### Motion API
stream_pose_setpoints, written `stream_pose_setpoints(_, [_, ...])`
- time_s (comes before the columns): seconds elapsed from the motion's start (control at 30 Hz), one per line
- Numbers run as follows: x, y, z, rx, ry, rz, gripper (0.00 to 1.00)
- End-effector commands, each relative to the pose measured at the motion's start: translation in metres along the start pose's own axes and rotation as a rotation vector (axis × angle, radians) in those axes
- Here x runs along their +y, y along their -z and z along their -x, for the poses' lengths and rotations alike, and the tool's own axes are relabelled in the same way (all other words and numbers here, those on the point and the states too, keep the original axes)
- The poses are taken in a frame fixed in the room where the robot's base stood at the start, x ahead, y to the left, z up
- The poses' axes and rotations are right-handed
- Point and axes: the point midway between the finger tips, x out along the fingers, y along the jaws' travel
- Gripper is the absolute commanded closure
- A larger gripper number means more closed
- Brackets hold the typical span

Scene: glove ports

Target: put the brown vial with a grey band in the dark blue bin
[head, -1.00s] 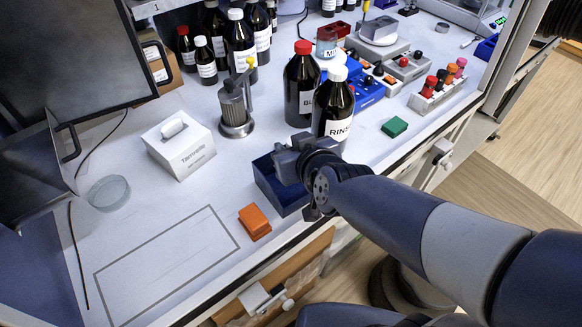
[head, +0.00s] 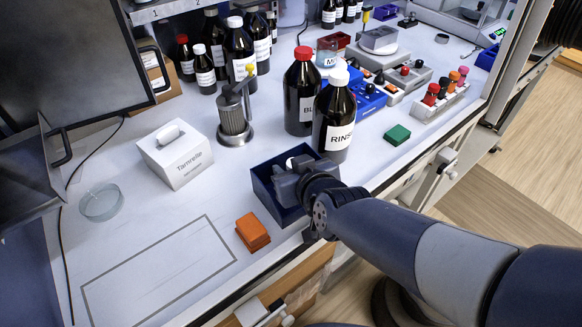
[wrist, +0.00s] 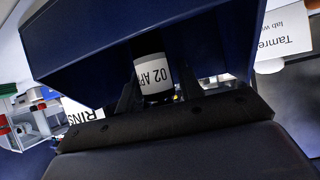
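The dark blue bin (head: 262,192) stands near the bench's front edge in the head view, and its blue wall (wrist: 85,45) fills much of the wrist view. My gripper (head: 290,172) is low at the bin's opening; my arm covers part of the bin. In the wrist view, a dark vial (wrist: 155,75) with a pale label reading "02 AP" stands between the two fingers (wrist: 157,88). The fingers flank it closely, but I cannot tell whether both touch it. Its base and any grey band are not clear. A small white spot shows beside the gripper in the head view.
Tall brown bottles with a red cap (head: 300,92) and a white cap (head: 334,115) stand just behind the bin. An orange block (head: 252,232) is at its left front, a white tissue box (head: 175,155) further left. The outlined bench area (head: 160,270) is clear.

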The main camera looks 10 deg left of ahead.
Motion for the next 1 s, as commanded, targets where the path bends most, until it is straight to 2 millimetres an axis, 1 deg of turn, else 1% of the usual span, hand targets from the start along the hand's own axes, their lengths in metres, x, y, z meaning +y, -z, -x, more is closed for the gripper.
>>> stream_pose_setpoints(0.27, [0.000,0.002,0.001,0.000,0.000,0.000,0.65])
stream_pose_setpoints(0.37, [0.000,0.005,0.008,0.000,0.000,0.000,0.65])
stream_pose_setpoints(0.47, [0.000,0.007,0.022,0.001,0.001,0.000,0.65])
stream_pose_setpoints(0.7, [0.000,0.009,0.070,0.001,0.001,-0.001,0.65])
stream_pose_setpoints(0.9, [0.000,0.008,0.100,0.001,0.001,0.001,0.65])
stream_pose_setpoints(1.0, [0.000,0.007,0.110,0.001,0.001,-0.001,0.65])
